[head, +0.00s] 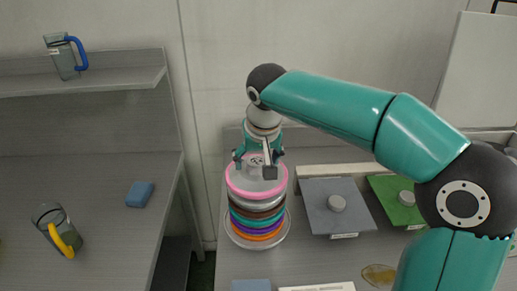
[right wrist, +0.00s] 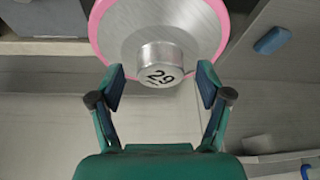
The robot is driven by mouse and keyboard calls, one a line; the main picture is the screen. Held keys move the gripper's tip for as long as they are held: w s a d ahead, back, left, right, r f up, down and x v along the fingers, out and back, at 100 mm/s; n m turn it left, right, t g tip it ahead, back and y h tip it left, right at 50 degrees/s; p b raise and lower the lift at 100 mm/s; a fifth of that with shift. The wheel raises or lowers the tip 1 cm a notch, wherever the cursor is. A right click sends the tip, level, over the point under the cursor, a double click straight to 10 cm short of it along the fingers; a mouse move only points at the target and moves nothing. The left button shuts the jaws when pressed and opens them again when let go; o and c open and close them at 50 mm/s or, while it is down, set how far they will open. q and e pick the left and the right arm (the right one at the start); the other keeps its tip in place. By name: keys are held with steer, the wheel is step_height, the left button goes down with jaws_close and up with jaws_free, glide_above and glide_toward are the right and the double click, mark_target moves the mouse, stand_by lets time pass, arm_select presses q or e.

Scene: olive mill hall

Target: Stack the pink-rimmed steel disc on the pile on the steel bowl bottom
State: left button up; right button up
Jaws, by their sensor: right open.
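The pink-rimmed steel disc (head: 242,183) lies on top of a pile of coloured-rim discs (head: 257,222), with rims of several colours, including orange, purple and brown. The pile stands on the round steel bowl bottom (head: 257,246), of which only the outer rim shows. My right gripper (head: 258,164) is just above the pink-rimmed disc, open. In the right wrist view, the disc (right wrist: 203,35) shows its steel knob marked 29, in front of and between the open fingers (right wrist: 161,78), apart from both. My left gripper is not in view.
Right of the pile are a grey plate (head: 325,210) and a green plate (head: 392,188), each with a steel knob. A blue block (head: 140,194) and a yellow-handled jug (head: 46,222) are on the left counter. A blue-handled jug (head: 61,58) stands on the shelf.

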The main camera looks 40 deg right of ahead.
steer(key=v, duration=1.1)
steer(key=shift+r, duration=0.35)
steer(key=shift+s, duration=0.1)
